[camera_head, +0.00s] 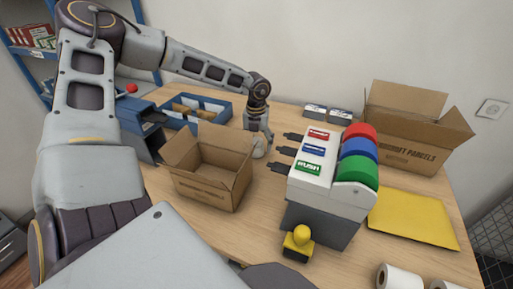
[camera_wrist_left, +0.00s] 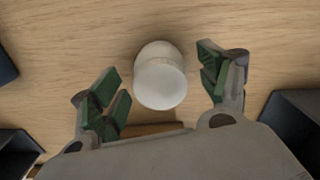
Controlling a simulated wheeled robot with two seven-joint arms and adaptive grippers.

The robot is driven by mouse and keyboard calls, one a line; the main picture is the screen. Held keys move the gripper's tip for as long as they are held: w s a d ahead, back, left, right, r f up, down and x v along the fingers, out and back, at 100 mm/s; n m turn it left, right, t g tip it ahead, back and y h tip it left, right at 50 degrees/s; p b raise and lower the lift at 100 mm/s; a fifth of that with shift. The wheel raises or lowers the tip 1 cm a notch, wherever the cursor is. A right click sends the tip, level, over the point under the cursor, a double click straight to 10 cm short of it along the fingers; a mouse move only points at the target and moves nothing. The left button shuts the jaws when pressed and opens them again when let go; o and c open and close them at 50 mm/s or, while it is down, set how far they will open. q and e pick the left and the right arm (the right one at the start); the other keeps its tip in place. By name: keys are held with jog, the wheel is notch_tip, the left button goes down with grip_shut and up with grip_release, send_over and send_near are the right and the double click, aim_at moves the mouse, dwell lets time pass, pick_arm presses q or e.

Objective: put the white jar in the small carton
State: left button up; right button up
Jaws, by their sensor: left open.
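The white jar (camera_wrist_left: 160,80) stands on the wooden table between my left gripper's open fingers in the left wrist view, with space on both sides of it. In the head view the jar (camera_head: 259,147) shows partly, just behind the small carton's back right side. The small open carton (camera_head: 207,188) stands in the middle of the table with its flaps spread. My left gripper (camera_head: 262,137) points down at the jar behind the carton; it also shows in the left wrist view (camera_wrist_left: 165,92), open and empty. My right gripper is not in view.
A label dispenser (camera_head: 322,190) with red, blue and green rolls stands right of the carton. A large carton (camera_head: 405,135) is behind it. A blue divided tray (camera_head: 195,108) lies behind the small carton.

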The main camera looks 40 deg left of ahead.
aim_at(256, 140)
pick_arm(q)
jog(key=shift+f, duration=0.3)
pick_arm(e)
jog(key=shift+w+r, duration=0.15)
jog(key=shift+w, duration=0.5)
pick_arm(q)
jog(key=c, duration=1.3)
jog(key=shift+o, duration=0.2)
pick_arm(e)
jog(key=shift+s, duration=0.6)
pick_arm(q)
jog(key=shift+r, duration=0.2)
jog(key=shift+r, duration=0.75)
notch_tip(256, 140, up, 16)
